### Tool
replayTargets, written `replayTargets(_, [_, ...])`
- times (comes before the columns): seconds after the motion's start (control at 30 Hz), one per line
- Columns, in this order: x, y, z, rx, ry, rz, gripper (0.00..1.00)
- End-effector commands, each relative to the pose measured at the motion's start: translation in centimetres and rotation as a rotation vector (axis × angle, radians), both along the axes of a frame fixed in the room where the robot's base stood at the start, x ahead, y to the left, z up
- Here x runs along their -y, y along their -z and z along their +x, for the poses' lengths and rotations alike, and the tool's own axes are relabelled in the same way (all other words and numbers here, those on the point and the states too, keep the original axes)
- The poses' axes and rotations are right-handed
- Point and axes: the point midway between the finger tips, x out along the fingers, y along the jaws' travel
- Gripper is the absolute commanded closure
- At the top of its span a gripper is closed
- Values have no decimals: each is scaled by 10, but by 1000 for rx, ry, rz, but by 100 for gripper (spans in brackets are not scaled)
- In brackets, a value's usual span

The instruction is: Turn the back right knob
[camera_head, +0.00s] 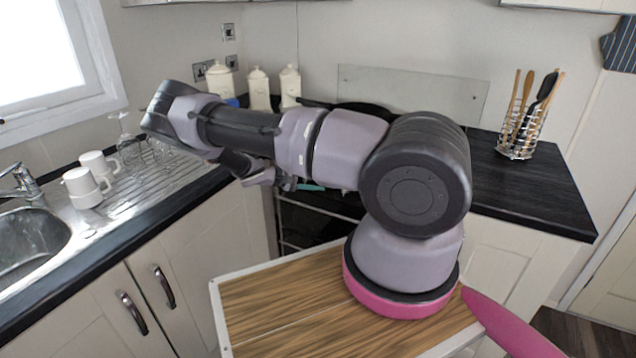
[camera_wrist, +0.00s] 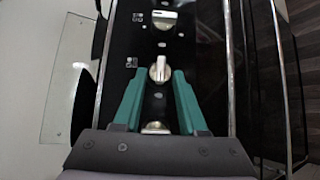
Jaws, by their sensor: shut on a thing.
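A silver stove knob (camera_wrist: 160,70) sits on the black control panel (camera_wrist: 150,100) in the wrist view, with its pale bar turned along the row of knobs. My gripper (camera_wrist: 159,76) has its two teal fingers on either side of this knob and is shut on it. A second knob (camera_wrist: 164,18) shows beyond it, and a third knob (camera_wrist: 155,128) shows nearer, between the finger bases. I cannot tell from the markings which burner the held knob serves. In the head view my arm hides most of the stove; only a teal fingertip (camera_head: 311,187) shows.
A glass splashback (camera_head: 420,92) stands behind the stove. A utensil holder (camera_head: 520,140) stands on the right worktop. White canisters (camera_head: 260,90) stand at the back. White mugs (camera_head: 84,185) and glasses are on the left drainer. Metal rails (camera_wrist: 278,80) run beside the panel.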

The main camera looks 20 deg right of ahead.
Motion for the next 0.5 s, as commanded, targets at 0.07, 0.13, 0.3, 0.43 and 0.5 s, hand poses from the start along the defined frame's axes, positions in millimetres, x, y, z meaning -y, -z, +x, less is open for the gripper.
replayTargets(0.07, [0,1,-1,0,1,1,100])
replayTargets(0.13, [0,1,-1,0,1,1,100])
replayTargets(0.3, [0,1,-1,0,1,1,29])
replayTargets(0.43, [0,0,0,1,2,1,29])
replayTargets(0.5, [0,0,0,1,2,1,29])
